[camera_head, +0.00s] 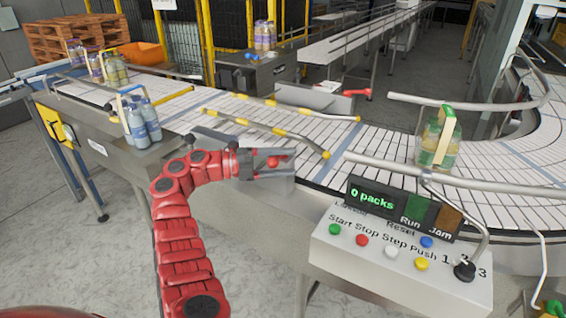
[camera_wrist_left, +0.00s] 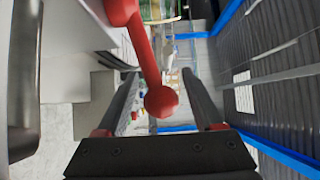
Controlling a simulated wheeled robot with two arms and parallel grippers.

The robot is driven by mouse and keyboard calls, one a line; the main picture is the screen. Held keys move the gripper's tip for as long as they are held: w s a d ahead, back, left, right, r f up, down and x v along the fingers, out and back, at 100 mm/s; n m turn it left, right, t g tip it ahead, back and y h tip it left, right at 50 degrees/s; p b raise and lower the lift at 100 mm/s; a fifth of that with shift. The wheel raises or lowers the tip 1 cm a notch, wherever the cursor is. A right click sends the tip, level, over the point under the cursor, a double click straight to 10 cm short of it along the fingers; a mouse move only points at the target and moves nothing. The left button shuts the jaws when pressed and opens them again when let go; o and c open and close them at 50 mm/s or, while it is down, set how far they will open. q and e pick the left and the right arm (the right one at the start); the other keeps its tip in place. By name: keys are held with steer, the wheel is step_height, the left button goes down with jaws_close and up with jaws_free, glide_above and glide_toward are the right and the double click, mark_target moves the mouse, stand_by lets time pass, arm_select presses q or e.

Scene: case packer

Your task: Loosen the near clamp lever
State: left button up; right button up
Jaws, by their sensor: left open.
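The near clamp lever (camera_head: 273,162) is red with a ball knob and sits by the near edge of the conveyor. My left gripper (camera_head: 289,163) is around it, one finger on each side. In the left wrist view the red lever (camera_wrist_left: 150,62) comes down from the top, and its knob lies between the open fingers (camera_wrist_left: 160,80). Gaps show between the knob and both fingers there. Another red lever (camera_head: 357,93) stands on the far side of the conveyor. My right gripper is not in view.
A control box (camera_head: 400,262) with coloured buttons and a "0 packs" display stands at the front right. Yellow-tipped guide rails (camera_head: 265,130) run along the conveyor (camera_head: 330,135). Bottle packs stand at the left (camera_head: 141,125) and right (camera_head: 437,140).

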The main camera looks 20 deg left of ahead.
arm_select(q)
steer(key=b+v, duration=0.7)
steer(key=v, duration=1)
steer(key=shift+a, duration=0.15)
steer(key=shift+s, duration=0.1)
steer(key=shift+c, duration=0.3)
